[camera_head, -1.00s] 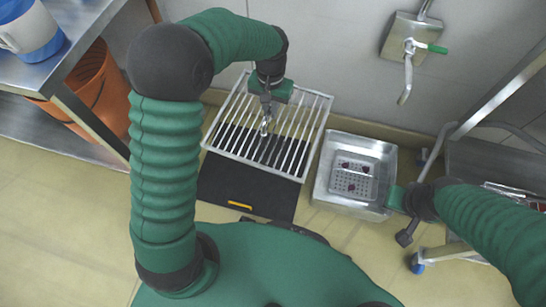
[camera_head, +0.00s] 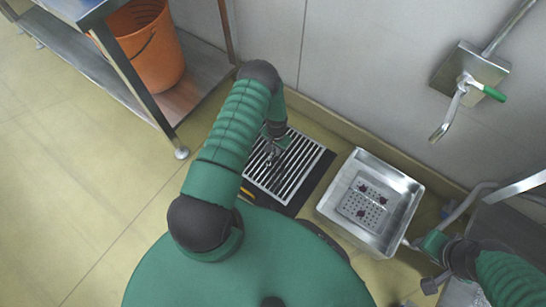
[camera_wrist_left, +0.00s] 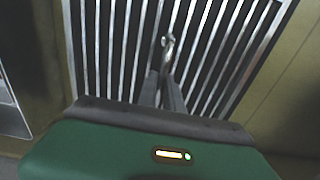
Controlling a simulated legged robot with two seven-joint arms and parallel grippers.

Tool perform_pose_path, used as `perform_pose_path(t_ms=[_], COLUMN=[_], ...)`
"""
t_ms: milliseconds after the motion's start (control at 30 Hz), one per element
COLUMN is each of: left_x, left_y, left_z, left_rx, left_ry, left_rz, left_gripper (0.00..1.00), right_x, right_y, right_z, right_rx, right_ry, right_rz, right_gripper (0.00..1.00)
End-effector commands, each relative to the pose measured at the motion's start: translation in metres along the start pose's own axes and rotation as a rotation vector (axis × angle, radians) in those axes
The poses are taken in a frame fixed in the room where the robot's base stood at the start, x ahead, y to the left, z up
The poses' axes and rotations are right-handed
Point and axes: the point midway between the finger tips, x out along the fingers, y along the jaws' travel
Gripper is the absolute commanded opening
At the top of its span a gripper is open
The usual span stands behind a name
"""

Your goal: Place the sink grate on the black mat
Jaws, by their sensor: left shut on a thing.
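The sink grate (camera_head: 285,165) is a silver rectangular frame with parallel bars. In the head view it lies over the black mat (camera_head: 318,178), whose dark edge shows along the grate's right side. I cannot tell whether the grate fully touches the mat.
A steel floor sink (camera_head: 400,190) with a perforated strainer and small dark red bits stands right of the mat. A wall tap (camera_head: 460,95) is above it. A steel shelf unit with an orange bucket (camera_head: 145,45) is at upper left. Open floor lies left.

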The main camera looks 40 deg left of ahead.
Motion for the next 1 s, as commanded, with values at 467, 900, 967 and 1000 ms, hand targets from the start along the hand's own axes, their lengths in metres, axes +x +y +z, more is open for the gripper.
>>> perform_pose_path(t_ms=[467,900,967,1000], left_x=[0.088,0.088,0.088,0.088], left_y=[0.0,0.001,0.001,0.001], left_z=[0.0,0.001,0.001,0.001], left_rx=[0.0,-0.001,-0.001,-0.001], left_ry=[0.0,-0.002,-0.002,-0.002], left_rz=[0.0,0.0,0.0,0.0], left_gripper=[0.0,0.21,0.29,0.32], right_x=[0.057,0.056,0.056,0.056], right_y=[0.0,0.0,0.0,0.0], right_z=[0.014,0.013,0.013,0.013], right_rx=[0.0,0.0,0.0,0.0], right_ry=[-0.001,0.0,0.0,0.0], right_rz=[0.0,0.0,0.0,0.0], right_gripper=[0.36,0.36,0.36,0.36])
